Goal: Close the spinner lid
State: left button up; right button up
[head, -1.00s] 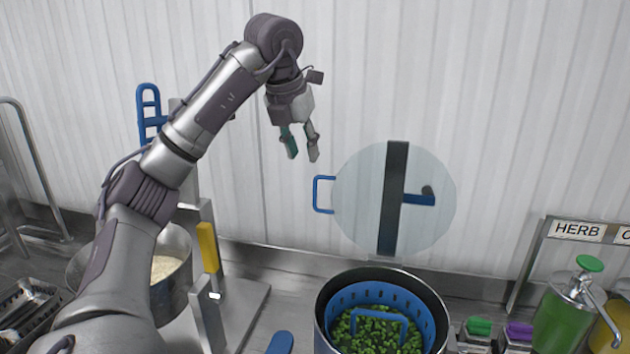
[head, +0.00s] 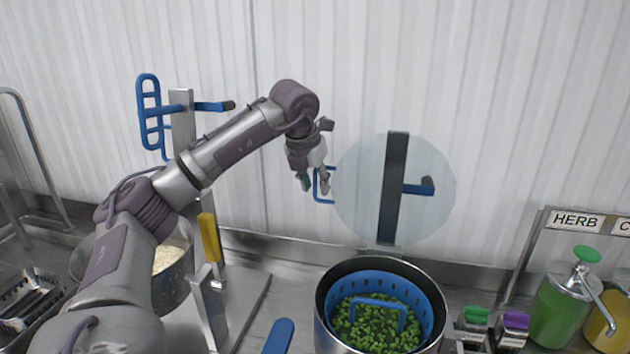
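The spinner lid (head: 360,195) is a clear round disc standing upright, raised behind the spinner pot. A dark vertical bar (head: 393,185) crosses it, with a blue crank on the right. A blue loop handle (head: 318,198) sticks out from its left edge. The spinner pot (head: 320,305) is open below it, with a blue basket (head: 427,318) of chopped green herbs inside. My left gripper (head: 315,187) is at the lid's loop handle in the picture, pointing down, its fingers apart. I cannot tell whether it touches the handle. My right gripper is not in view.
A steel pot of rice (head: 172,280) stands at left behind my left arm, by a yellow handle (head: 210,238). A blue handle (head: 280,337) lies left of the spinner. Small green- and purple-topped containers (head: 510,328) and a green pump bottle (head: 560,310) stand at right.

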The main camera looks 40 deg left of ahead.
pick_arm(q)
jog(key=shift+w+a+f, duration=0.1)
jog(key=shift+f, duration=0.1)
grip_shut()
dwell(0.4)
